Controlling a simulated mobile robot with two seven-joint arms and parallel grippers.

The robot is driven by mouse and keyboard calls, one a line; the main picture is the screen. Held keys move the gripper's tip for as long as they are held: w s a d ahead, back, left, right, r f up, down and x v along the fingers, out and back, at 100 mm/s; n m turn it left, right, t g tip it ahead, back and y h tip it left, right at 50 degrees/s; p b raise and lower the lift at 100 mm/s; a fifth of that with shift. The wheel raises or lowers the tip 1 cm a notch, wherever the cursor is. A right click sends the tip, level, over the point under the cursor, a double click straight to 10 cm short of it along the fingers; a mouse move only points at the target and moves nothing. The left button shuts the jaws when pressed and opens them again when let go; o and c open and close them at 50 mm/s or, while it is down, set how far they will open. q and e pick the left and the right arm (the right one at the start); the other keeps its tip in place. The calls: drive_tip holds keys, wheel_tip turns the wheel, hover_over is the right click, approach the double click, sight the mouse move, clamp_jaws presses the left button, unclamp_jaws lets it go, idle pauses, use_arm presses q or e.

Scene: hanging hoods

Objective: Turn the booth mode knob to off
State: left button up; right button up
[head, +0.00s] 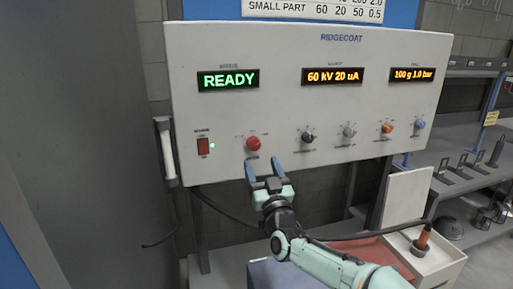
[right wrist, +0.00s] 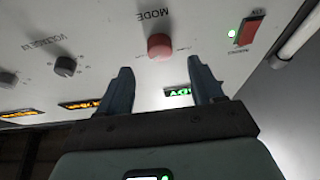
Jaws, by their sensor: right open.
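The booth mode knob (head: 253,143) is a red round knob on the white control panel (head: 290,100), below the green READY display (head: 228,79). It also shows in the right wrist view (right wrist: 159,46), beside the printed word MODE. My right gripper (head: 264,166) is open and empty, just below the knob in the head view. In the right wrist view its two dark fingers (right wrist: 162,75) point toward the panel, with the knob ahead of and between them, apart from both. The knob's pointer setting is too small to read. My left gripper is not in view.
A red rocker switch (head: 203,146) with a green light sits left of the knob. Black (head: 307,137), grey, orange and blue knobs line up to the right. A tray with an orange-handled tool (head: 423,238) and a shelf stand at the right.

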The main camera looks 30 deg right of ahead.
sight(255, 147)
drive_tip(key=p+x, duration=0.2)
drive_tip(key=x, duration=0.4)
drive_tip(key=shift+w+d, duration=0.1)
drive_tip(key=shift+w, duration=0.05)
drive_tip(key=c, duration=1.1)
